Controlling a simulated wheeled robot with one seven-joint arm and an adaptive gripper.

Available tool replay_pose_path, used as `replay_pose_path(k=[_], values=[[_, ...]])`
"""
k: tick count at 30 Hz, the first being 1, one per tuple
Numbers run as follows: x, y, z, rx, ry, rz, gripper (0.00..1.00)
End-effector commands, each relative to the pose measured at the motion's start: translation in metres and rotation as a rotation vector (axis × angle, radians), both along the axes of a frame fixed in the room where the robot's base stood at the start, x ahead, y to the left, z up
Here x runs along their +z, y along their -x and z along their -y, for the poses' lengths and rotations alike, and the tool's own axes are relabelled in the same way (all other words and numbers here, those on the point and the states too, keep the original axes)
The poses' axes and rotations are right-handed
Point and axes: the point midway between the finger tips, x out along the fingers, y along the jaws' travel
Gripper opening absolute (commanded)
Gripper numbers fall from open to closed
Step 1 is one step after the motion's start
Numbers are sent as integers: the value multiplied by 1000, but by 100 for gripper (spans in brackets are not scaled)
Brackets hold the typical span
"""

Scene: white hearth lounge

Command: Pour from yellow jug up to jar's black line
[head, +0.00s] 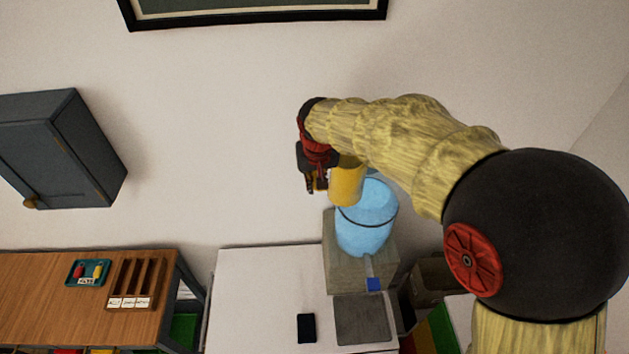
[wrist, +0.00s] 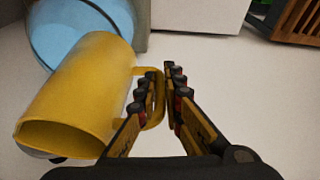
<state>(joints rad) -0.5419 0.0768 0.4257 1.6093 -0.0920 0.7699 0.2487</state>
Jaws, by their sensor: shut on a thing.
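The yellow jug (head: 346,181) is held up beside and partly over the jar in the head view. It also shows in the wrist view (wrist: 80,95), lying tilted with its open mouth toward the lower left. My gripper (head: 318,182) is shut on the jug's handle (wrist: 152,98); its fingers also show in the wrist view (wrist: 163,92). I cannot tell the liquid levels or see any stream.
The grey block (head: 334,270) stands on a white table (head: 262,290). A blue square (head: 374,284), a grey mat (head: 362,318) and a black flat object (head: 306,328) are nearby. A wooden table (head: 50,300) with trays stands left; a dark cabinet (head: 60,150) hangs above it.

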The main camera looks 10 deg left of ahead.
Motion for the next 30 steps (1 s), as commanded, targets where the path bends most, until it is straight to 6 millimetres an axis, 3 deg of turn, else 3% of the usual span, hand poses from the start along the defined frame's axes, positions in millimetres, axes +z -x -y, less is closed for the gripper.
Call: replay_pose_path(k=[16, 30], values=[[41, -1, 0, 0, -2, 2, 0], [41, -1, 0, 0, -2, 2, 0]])
